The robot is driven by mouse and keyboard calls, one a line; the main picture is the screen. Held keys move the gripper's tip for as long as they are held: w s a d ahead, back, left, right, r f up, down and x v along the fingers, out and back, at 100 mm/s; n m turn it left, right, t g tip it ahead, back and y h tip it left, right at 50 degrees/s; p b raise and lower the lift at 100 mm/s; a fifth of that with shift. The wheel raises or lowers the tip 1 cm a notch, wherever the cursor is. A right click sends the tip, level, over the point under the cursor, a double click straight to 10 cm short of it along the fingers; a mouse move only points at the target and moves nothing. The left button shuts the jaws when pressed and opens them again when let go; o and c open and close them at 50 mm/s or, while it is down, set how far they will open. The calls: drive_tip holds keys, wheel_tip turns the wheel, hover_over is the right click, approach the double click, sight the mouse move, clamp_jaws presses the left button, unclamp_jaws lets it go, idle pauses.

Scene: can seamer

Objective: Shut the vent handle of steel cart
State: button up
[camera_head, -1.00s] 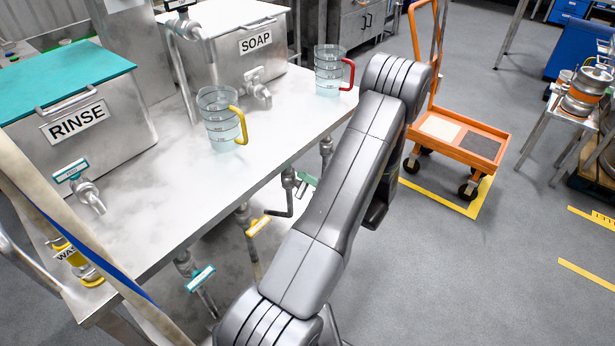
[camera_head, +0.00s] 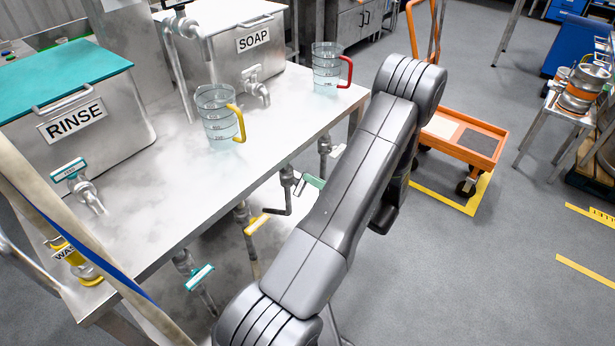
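The steel cart (camera_head: 178,205) has a bright metal top carrying two tanks. Below its near edge hang pipes with lever handles: a teal handle (camera_head: 199,277), a yellow handle (camera_head: 257,224), a green handle (camera_head: 314,181) and a white handle (camera_head: 339,151). I cannot read which of them is the vent handle, nor tell surely whether each is open or shut. The green one lies close beside my arm in the picture. My gripper is out of view; only my grey arm links show, crossing the picture in front of the cart's right side.
The RINSE tank (camera_head: 92,95) and SOAP tank (camera_head: 236,50) have taps over the cart top. A yellow-handled jug (camera_head: 217,120) and a red-handled jug (camera_head: 326,70) stand there. An orange trolley (camera_head: 468,138) is to the right. Grey floor (camera_head: 480,270) at the lower right is clear.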

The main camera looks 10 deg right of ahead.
sight(302, 183)
drive_tip(key=v, duration=1)
drive_tip(key=shift+o, duration=0.2)
drive_tip(key=shift+s+d, duration=0.15)
drive_tip(key=o, duration=0.8)
drive_tip(key=shift+f+n, duration=0.15)
drive_tip(key=shift+n, duration=0.15)
drive_tip(key=shift+c, duration=0.2)
drive_tip(key=o, duration=0.3)
drive_tip(key=shift+f+n+b, duration=0.1)
drive_tip(key=shift+n+b, duration=0.3)
drive_tip(key=shift+n, duration=0.2)
drive_tip(key=shift+o, duration=0.9)
drive_tip(key=shift+s+f+n+b, duration=0.15)
drive_tip(key=shift+n+b, duration=0.3)
drive_tip(key=shift+n, duration=0.55)
drive_tip(key=w+a+n+b, duration=0.2)
drive_tip(key=w+a+n, duration=0.1)
drive_tip(key=n, duration=0.1)
drive_tip(key=w+a+n+b, duration=0.1)
drive_tip(key=w+a+n, duration=0.2)
drive_tip(key=n, duration=0.2)
drive_tip(key=w+a+f+n+b, duration=0.1)
drive_tip(key=w+a+n+b, duration=0.1)
drive_tip(key=w+a+n, duration=0.2)
drive_tip(key=shift+a+f+n+b, duration=0.1)
drive_tip(key=shift+n+b, duration=0.25)
drive_tip(key=shift+n, duration=0.25)
